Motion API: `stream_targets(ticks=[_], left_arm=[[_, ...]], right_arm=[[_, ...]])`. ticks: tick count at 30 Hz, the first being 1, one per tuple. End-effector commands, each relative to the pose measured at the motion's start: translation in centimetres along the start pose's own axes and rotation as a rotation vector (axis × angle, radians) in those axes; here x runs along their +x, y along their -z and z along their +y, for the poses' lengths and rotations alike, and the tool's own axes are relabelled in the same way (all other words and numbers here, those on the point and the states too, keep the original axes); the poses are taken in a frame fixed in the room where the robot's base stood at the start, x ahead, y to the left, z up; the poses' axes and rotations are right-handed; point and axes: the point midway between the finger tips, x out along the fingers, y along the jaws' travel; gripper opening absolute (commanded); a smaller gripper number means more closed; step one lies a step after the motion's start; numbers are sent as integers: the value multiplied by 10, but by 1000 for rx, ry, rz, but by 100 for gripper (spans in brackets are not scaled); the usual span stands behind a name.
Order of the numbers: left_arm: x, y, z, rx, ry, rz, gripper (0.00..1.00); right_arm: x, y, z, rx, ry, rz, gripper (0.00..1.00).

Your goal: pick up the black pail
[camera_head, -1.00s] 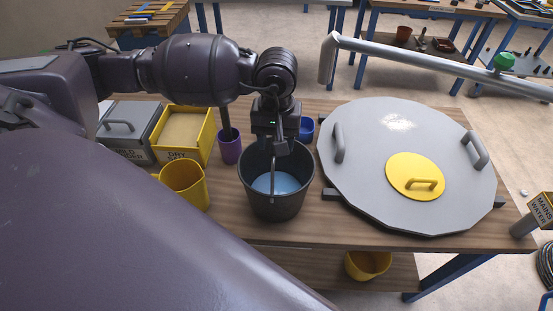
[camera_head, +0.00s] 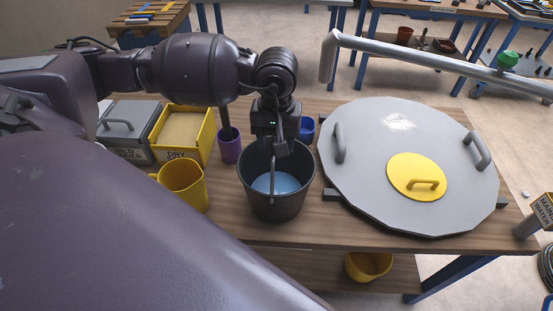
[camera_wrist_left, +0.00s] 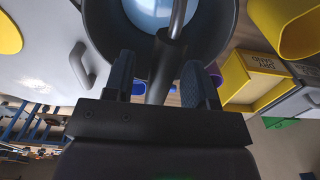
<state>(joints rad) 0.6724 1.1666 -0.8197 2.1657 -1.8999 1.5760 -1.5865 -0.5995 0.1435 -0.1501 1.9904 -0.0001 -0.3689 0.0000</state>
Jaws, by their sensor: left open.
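The black pail (camera_head: 276,205) stands upright on the wooden table, with bluish-white liquid inside. Its grey bail handle (camera_head: 272,172) stands up over the opening. My left gripper (camera_head: 281,146) is above the far part of the pail's opening, pointing down. In the left wrist view the gripper (camera_wrist_left: 160,85) is open, with its two dark fingers on either side of the handle's bar and grip (camera_wrist_left: 170,52). I cannot tell whether the fingers touch it. The pail's rim and liquid (camera_wrist_left: 152,12) show beyond the fingers. My right gripper is not in view.
A yellow mug (camera_head: 184,187), a purple cup (camera_head: 230,147) and a yellow dry sand bin (camera_head: 183,137) stand left of the pail. A blue cup (camera_head: 307,129) is behind it. A large grey lid (camera_head: 370,150) with a yellow hatch is to the right.

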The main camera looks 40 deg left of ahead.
Motion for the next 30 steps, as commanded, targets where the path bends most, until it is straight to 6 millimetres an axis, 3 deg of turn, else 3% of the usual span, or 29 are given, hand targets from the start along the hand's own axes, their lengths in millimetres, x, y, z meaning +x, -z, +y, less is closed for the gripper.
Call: stream_targets(ticks=[3, 13, 30], left_arm=[[0, 0, 0, 0, 0, 0, 48], [0, 0, 0, 0, 0, 0, 0], [-3, 0, 0, 0, -2, 3, 0]], right_arm=[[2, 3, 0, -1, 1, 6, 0], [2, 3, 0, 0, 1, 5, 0], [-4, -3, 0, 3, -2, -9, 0]])
